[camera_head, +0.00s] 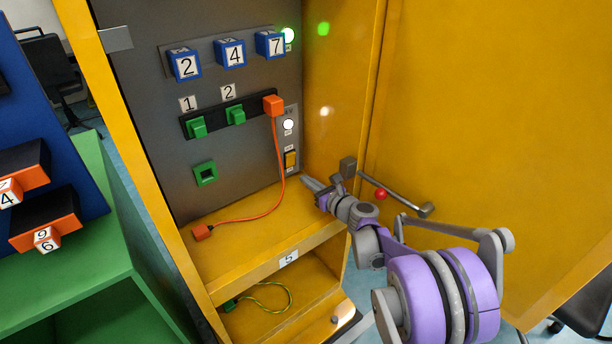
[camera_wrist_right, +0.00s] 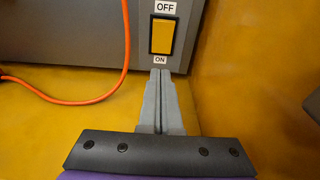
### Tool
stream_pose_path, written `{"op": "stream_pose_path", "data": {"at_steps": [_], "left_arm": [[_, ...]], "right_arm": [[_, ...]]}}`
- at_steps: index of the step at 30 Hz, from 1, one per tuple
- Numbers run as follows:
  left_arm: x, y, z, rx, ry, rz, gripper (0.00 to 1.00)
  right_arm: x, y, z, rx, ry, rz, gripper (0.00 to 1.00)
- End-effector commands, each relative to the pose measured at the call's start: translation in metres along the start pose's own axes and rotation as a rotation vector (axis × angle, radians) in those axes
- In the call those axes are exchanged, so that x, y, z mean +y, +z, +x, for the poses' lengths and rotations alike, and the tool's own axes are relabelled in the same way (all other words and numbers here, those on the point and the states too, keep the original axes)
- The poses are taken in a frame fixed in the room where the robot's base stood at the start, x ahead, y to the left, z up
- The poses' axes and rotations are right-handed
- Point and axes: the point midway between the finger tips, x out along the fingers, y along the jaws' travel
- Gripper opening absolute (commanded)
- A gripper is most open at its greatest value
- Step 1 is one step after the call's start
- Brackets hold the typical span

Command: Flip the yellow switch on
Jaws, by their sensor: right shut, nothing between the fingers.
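The yellow switch (camera_head: 291,160) is on the grey panel inside the yellow cabinet, low on the right side. In the right wrist view, the yellow switch (camera_wrist_right: 162,36) has an OFF label above it and an ON label (camera_wrist_right: 160,60) below it. My right gripper (camera_head: 306,180) is shut and empty, its fingertips just below the switch. In the right wrist view, the closed fingers of the gripper (camera_wrist_right: 160,74) point at the panel just under the ON label. Whether they touch the panel I cannot tell. My left gripper is not in view.
An orange cable (camera_head: 279,160) hangs from an orange plug (camera_head: 273,105) to the shelf, left of the switch. The cabinet's open yellow door (camera_head: 490,120) and its handle (camera_head: 400,198) stand right of my arm. Blue number cubes (camera_head: 230,53) are higher on the panel.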

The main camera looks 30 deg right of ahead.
Motion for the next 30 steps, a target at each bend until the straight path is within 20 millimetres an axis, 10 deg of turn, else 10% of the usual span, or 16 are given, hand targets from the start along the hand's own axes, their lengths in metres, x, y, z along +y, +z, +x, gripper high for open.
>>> {"op": "stream_pose_path", "data": {"at_steps": [12, 30], "left_arm": [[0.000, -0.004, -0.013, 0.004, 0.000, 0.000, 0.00], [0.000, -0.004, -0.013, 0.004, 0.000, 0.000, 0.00]], "right_arm": [[-0.001, -0.021, -0.078, 0.000, -0.004, 0.000, 0.00], [-0.001, -0.023, -0.086, 0.000, -0.003, 0.000, 0.00]]}}
